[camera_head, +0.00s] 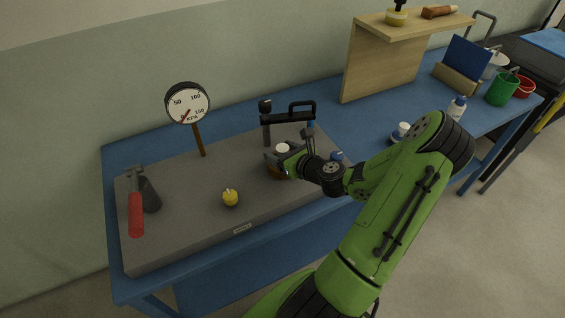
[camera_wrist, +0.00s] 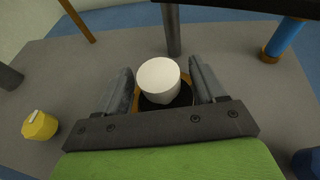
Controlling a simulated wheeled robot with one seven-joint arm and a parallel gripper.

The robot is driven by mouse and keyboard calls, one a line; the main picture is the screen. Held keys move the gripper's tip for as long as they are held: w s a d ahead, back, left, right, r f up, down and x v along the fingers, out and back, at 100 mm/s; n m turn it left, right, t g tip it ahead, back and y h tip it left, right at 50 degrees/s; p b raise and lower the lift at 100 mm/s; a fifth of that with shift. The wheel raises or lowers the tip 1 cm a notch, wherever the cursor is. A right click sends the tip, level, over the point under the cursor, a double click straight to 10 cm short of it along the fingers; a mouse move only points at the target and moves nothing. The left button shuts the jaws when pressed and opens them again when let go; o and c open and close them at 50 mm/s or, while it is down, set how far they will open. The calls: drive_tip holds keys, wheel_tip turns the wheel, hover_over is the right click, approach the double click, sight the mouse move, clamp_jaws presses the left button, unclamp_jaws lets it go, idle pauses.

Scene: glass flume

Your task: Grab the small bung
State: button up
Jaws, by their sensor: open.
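A white cylindrical plug (camera_wrist: 159,74) stands upright in an orange-brown, dark-topped round piece on the grey board (camera_head: 180,225); it also shows in the head view (camera_head: 283,148). I take it for the small bung, but cannot be sure. My gripper (camera_wrist: 161,80) is open, with one finger on each side of the white plug. No firm contact can be made out. The lower part of the orange-brown piece is hidden by my gripper. A small yellow piece with a pale peg (camera_head: 230,198) stands apart on the board; it shows at the left of the wrist view (camera_wrist: 40,125).
A dial gauge on a post (camera_head: 188,104) stands at the back left. A black-handled fixture (camera_head: 288,117) rises just behind my gripper. A red-handled tool (camera_head: 136,212) lies at the left. A white-capped item (camera_head: 401,131) and bottle (camera_head: 457,107) stand to the right.

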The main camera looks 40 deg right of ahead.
drive_tip(key=shift+x, duration=0.9)
drive_tip(key=shift+s, duration=0.15)
drive_tip(key=shift+c, duration=0.3)
